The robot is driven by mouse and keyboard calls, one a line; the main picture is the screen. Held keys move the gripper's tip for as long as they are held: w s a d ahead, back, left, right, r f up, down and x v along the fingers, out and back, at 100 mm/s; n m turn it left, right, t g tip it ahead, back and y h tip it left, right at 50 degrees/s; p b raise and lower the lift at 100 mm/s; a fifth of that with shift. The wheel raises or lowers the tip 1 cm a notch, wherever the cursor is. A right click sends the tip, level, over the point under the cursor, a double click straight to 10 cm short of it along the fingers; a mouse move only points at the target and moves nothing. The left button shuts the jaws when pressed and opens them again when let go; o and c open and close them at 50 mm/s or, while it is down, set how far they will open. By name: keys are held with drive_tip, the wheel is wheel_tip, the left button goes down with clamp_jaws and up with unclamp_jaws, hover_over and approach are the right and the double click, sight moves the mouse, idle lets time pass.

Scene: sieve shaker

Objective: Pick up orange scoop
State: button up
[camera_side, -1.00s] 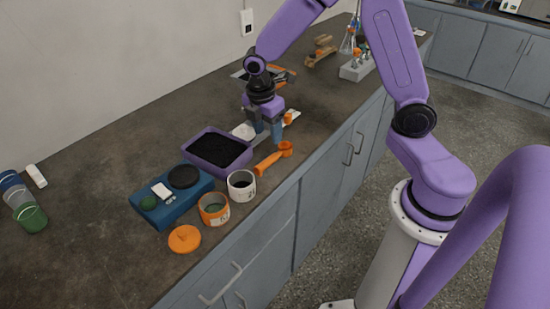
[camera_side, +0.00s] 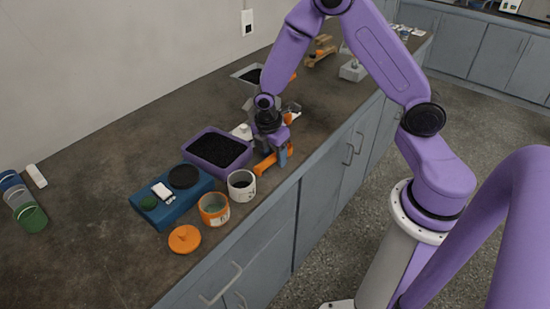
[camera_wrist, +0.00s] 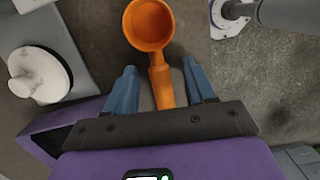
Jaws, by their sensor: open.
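The orange scoop (camera_wrist: 149,24) lies on the dark counter; in the wrist view its round bowl is at the top and its handle runs down between my two blue fingers. In the side view its handle (camera_side: 262,167) shows partly beside my gripper, and the rest is mostly hidden behind the fingers. My gripper (camera_wrist: 161,72) is open, with one finger on each side of the handle and a gap visible on both sides. In the side view my gripper (camera_side: 275,158) is low over the scoop, pointing down.
A purple tray of dark material (camera_side: 218,132) is left of my gripper. The counter's front edge is close on the right.

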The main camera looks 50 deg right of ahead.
sight(273, 155)
clamp_jaws()
drive_tip(key=shift+r, duration=0.1)
drive_tip(key=shift+r, duration=0.45)
wheel_tip(273, 155, up, 2)
drive_tip(key=shift+r, duration=0.1)
drive_tip(key=s+r, duration=0.9)
drive_tip(key=s, duration=0.5)
drive_tip(key=shift+a+r, duration=0.15)
drive_tip(key=shift+r, duration=0.2)
